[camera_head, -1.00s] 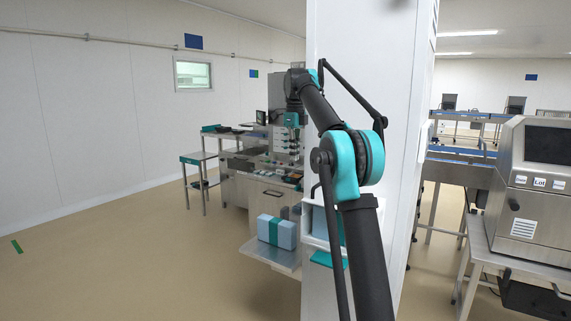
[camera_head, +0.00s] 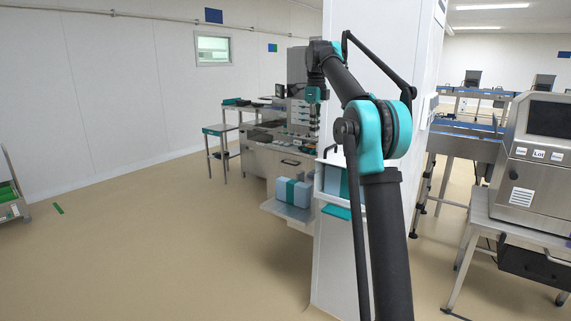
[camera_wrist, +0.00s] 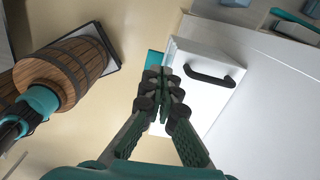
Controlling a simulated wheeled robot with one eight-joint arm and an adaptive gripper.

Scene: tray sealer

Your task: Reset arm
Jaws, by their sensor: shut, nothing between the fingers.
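My gripper (camera_head: 314,117) hangs from the raised arm in the head view, small and partly lost against the machine behind it. In the wrist view my gripper (camera_wrist: 163,78) is shut, with its green-padded fingers together and nothing between them. Below the fingertips, in that view, is a white cabinet (camera_wrist: 190,62) with a black handle (camera_wrist: 209,75). A gap to the cabinet cannot be judged.
A large white column (camera_head: 385,45) stands close by the arm. A steel worktable (camera_head: 258,160) and a shelf with a blue box (camera_head: 288,192) stand beyond. A labelled machine (camera_head: 540,150) is at right. Floor at left is clear up to a cart (camera_head: 12,200).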

